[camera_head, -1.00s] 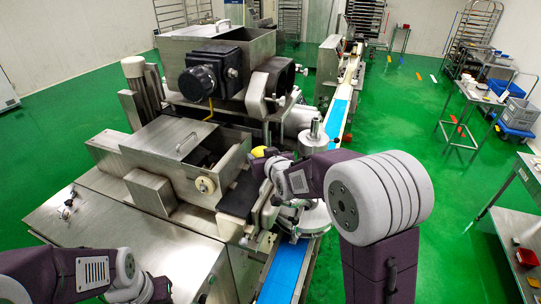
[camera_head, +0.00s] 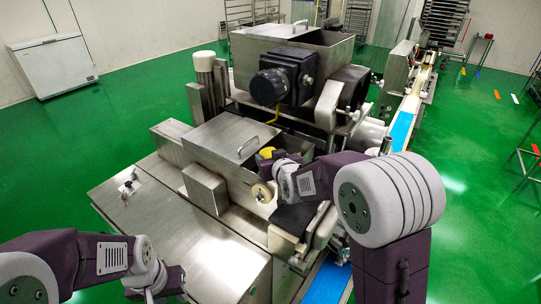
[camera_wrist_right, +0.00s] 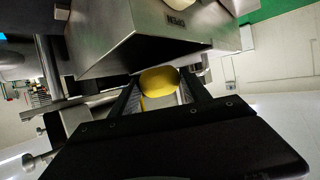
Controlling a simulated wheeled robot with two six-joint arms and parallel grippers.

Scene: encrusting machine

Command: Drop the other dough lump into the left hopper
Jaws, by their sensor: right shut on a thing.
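The yellow dough lump (camera_head: 267,152) is in my right gripper (camera_head: 264,158), at the open right side of the nearer steel hopper (camera_head: 215,138). This hopper sits lower and further left than the other one. In the right wrist view the dough lump (camera_wrist_right: 159,82) sits between the two fingers of my right gripper (camera_wrist_right: 162,92), close to a steel hopper wall (camera_wrist_right: 140,32). My right forearm hides part of the hopper's opening. My left gripper (camera_head: 168,284) is low at the left, away from the hoppers, and its fingers are hard to make out.
A second, higher hopper (camera_head: 290,42) with a black motor (camera_head: 270,87) stands behind the nearer one. A conveyor with a blue belt (camera_head: 401,130) runs along the right. A flat steel cabinet top (camera_head: 165,215) lies in front.

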